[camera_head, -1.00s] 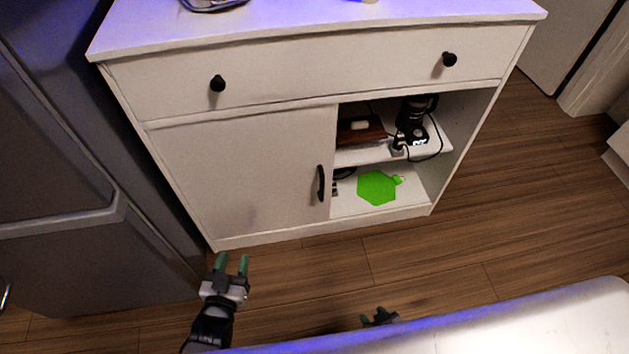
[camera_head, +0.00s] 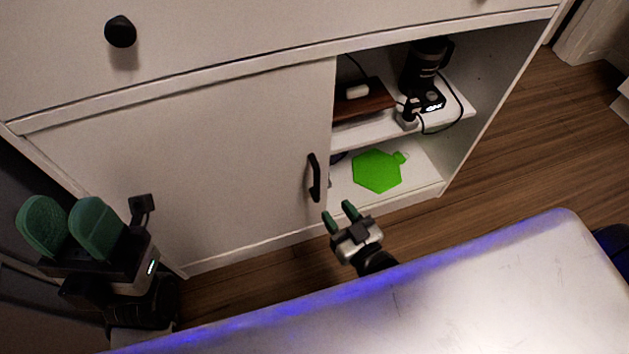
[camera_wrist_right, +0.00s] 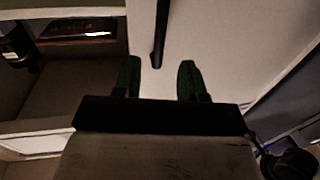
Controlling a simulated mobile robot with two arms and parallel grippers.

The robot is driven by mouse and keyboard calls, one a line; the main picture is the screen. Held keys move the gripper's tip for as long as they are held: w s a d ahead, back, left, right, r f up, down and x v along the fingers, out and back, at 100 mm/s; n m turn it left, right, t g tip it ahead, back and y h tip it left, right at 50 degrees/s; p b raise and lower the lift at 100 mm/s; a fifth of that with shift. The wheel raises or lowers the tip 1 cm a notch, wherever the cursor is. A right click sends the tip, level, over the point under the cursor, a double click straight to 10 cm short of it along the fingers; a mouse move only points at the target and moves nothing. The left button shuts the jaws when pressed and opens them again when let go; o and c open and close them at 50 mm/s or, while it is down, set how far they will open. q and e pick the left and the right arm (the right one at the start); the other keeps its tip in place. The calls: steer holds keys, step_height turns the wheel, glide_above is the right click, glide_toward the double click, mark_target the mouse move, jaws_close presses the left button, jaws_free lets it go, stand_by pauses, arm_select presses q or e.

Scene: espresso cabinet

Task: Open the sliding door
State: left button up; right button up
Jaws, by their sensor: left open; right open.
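The white sliding door (camera_head: 200,160) covers the left half of the cabinet. Its black vertical handle (camera_head: 315,178) sits near the door's right edge. My right gripper (camera_head: 340,216) is open and empty, just below the handle and slightly right of it in the head view. In the right wrist view my green fingertips (camera_wrist_right: 159,78) are apart, and the dark handle (camera_wrist_right: 159,35) lies ahead, in line with the gap between them. My left gripper (camera_head: 70,228) is open and empty at the lower left, in front of the cabinet's left side.
The open right half holds a shelf (camera_head: 385,133) with a dark coffee grinder-like appliance (camera_head: 424,70) and a brown box (camera_head: 362,103). A green hexagonal mat (camera_head: 377,170) lies on the cabinet floor. A drawer with a black knob (camera_head: 120,31) is above. Wooden floor (camera_head: 500,165) is clear at right.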

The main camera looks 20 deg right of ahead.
mark_target(319, 186)
steer(key=b+x, duration=0.2)
steer(key=x, duration=0.7)
steer(key=shift+b, duration=0.4)
steer(key=shift+c, duration=0.4)
jaws_close()
